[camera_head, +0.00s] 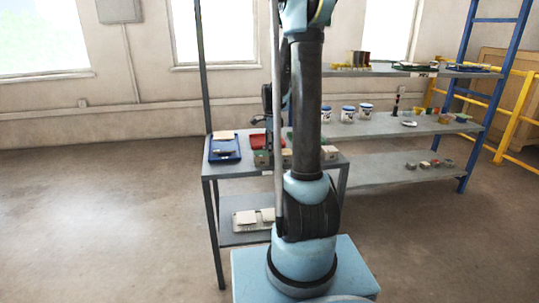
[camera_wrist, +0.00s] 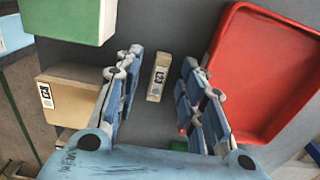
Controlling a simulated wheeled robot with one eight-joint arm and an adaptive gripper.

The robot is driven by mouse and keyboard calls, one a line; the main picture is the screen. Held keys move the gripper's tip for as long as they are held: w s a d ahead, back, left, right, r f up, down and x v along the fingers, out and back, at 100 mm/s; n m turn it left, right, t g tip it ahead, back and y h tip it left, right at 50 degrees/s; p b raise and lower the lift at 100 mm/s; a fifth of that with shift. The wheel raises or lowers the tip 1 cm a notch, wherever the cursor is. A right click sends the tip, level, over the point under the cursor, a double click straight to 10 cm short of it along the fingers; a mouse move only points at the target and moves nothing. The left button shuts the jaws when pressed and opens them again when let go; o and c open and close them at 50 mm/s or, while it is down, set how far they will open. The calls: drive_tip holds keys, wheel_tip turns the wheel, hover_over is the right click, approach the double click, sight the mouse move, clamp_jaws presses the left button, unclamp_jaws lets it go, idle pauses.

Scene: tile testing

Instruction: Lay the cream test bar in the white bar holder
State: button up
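The fingers are spread apart, with visible space on both sides of the bar. I cannot tell how far above it they are. In the head view, my arm hides most of the gripper and the bar. I cannot make out the white bar holder for certain in either view.
A red tray (camera_wrist: 238,75) lies right of the fingers. A green block (camera_wrist: 75,20) and a tan labelled box (camera_wrist: 70,97) stand left. The head view shows a blue tray (camera_head: 224,148) on the bench (camera_head: 230,171) and several white tubs (camera_head: 348,114) on a shelf behind.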

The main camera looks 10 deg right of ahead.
clamp_jaws()
drive_tip(key=shift+r, duration=0.1)
